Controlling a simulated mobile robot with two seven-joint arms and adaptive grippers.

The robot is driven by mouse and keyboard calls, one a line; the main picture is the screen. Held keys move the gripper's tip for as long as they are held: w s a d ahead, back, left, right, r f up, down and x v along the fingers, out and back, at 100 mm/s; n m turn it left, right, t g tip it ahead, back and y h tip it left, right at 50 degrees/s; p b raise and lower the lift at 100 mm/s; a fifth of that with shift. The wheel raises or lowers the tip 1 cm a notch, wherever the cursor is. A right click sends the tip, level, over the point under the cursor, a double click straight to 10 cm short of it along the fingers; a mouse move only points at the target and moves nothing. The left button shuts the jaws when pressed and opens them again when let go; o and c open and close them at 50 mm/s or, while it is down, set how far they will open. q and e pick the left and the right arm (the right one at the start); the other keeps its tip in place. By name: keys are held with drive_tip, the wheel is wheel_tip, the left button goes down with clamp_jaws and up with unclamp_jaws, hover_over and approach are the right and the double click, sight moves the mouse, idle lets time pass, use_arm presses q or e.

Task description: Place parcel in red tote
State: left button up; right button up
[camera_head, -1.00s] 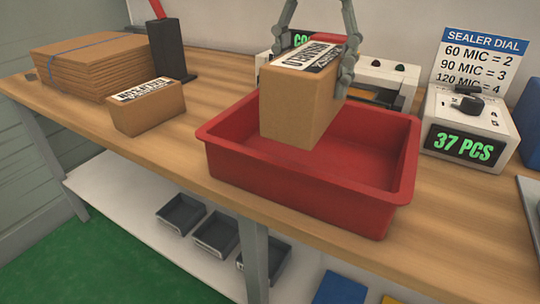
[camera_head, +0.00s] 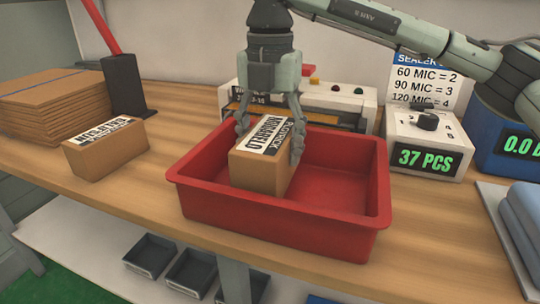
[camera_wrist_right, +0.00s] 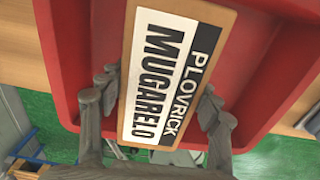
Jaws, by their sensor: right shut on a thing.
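A brown parcel (camera_head: 258,176) with a black and white label sits down inside the red tote (camera_head: 345,228), at its left part. My right gripper (camera_head: 269,142) comes from above and is shut on this parcel, with one finger on each side. In the right wrist view the label of the parcel (camera_wrist_right: 165,85) reads PLOVRICK MUGARELO, and the gripper (camera_wrist_right: 158,105) spans it. A second brown parcel (camera_head: 105,152) lies on the table left of the tote. My left gripper is not in view.
A flat cardboard stack (camera_head: 50,108) and a black holder (camera_head: 123,87) stand at the left. A sealer (camera_head: 345,98) is behind the tote. A white counter box (camera_head: 425,145) reading 37 PCS and a blue scale (camera_head: 500,150) stand at the right. The right half of the tote is empty.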

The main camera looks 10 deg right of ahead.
drive_tip(key=shift+f, duration=1.05)
drive_tip(key=shift+f, duration=0.1)
drive_tip(key=o, duration=1.6)
drive_tip(key=shift+c, duration=0.2)
wheel_tip(320, 180, up, 12)
drive_tip(key=shift+r, duration=0.1)
